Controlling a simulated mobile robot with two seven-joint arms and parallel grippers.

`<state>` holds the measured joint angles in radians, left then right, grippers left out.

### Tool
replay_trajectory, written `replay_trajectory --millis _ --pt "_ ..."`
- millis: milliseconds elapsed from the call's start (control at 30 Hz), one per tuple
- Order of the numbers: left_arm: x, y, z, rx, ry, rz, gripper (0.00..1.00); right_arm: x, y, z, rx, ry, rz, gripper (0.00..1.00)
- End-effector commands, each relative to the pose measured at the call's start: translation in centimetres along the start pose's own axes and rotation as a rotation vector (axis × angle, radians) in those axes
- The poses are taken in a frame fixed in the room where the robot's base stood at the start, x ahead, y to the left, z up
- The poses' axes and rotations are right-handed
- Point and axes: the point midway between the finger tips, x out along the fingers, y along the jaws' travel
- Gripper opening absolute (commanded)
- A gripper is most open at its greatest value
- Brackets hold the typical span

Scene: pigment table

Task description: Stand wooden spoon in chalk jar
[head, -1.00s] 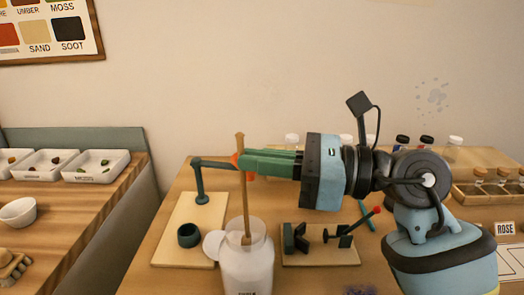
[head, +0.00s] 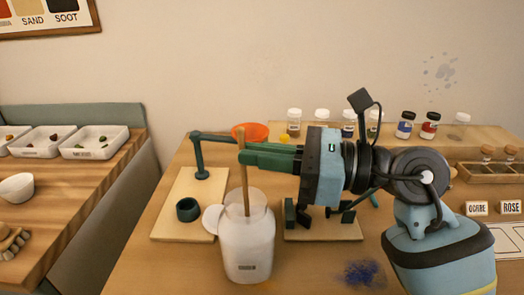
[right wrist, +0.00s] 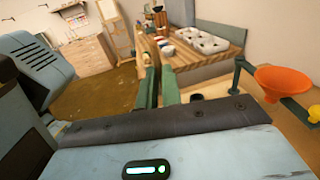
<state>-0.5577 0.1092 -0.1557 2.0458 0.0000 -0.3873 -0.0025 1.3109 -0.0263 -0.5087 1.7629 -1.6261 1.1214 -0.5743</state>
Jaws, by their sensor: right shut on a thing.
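The wooden spoon (head: 244,185) stands nearly upright, with its lower end inside the mouth of the white chalk jar (head: 249,248). The jar's wall hides the lowest part of the spoon. The jar stands on the table, its round lid (head: 213,219) tilted off at the left of the mouth. My right gripper (head: 243,154) comes in from the right and is shut on the spoon's upper part, above the jar. Its two green fingers also show in the right wrist view (right wrist: 158,88). My left gripper is not in view.
A stand with an orange funnel (head: 250,131) is behind the fingers, and a dark cup (head: 188,209) sits on its board (head: 165,229). A clamp board (head: 335,232) is right of the jar. Blue powder (head: 361,273) lies front right. Pigment bottles (head: 405,126) line the back.

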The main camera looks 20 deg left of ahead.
Motion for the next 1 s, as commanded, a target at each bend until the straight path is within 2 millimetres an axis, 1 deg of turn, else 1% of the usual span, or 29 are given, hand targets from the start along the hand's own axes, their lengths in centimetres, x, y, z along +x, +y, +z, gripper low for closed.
replay_trajectory --millis 100,133,300,567,667,767,1000 --pt "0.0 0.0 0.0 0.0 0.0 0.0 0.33 0.0 0.0 0.0 0.0 0.0 0.0 0.0" --pt "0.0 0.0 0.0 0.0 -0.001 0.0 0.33 0.0 0.0 0.0 0.0 0.0 0.0 0.11" --pt "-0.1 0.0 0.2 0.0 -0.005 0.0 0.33 0.0 0.0 0.0 0.0 0.0 0.0 0.32" --pt "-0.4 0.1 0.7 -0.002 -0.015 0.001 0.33 -0.1 0.0 0.0 0.0 0.001 0.0 0.32" --pt "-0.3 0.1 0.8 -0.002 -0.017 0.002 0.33 -0.6 0.0 0.0 0.0 0.0 -0.001 0.32" --pt "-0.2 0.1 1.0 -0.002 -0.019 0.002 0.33 -1.8 -0.1 -0.1 -0.001 0.002 -0.003 0.32" --pt "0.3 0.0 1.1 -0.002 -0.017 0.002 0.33 -5.7 -0.1 -0.1 0.0 0.002 -0.003 0.32"
